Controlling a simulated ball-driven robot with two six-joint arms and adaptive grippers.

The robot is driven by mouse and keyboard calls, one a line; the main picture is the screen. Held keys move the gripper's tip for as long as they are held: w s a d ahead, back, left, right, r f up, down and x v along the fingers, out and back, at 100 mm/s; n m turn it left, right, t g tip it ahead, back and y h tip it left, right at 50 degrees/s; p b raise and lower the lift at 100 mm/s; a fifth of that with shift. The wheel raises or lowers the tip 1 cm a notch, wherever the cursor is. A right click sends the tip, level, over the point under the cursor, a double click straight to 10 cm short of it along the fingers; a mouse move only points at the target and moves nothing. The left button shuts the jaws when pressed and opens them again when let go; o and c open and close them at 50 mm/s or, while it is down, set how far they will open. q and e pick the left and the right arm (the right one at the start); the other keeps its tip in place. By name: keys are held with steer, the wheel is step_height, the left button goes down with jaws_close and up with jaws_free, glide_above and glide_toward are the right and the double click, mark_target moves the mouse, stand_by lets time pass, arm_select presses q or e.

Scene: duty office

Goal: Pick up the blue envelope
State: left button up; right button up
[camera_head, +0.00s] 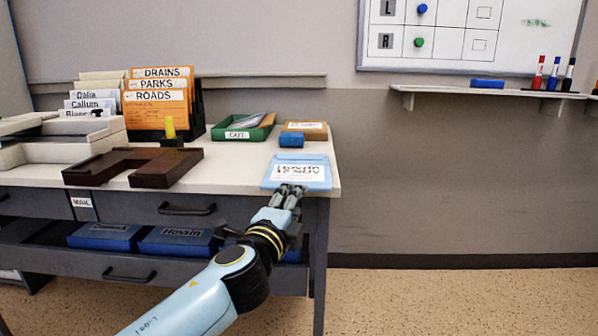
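The blue envelope (297,160) is light blue with a white label bearing printed text. It lies flat at the front right corner of the white desk top. My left gripper (291,188) reaches up from below, and its fingertips overlap the envelope's front edge in the picture. The two fingers look close together, side by side. I cannot tell whether they touch the envelope or have any of it between them. My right gripper is not in view.
A blue block (291,140) and a brown box (305,126) sit just behind the envelope. A green tray (232,135) stands to the left, beyond a dark brown U-shaped block (150,178). Blue boxes (178,241) fill the open drawer below. Right of the desk is open floor.

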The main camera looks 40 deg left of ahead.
arm_select(q)
steer(key=x, duration=0.5)
steer(key=shift+r, duration=0.3)
jaws_close()
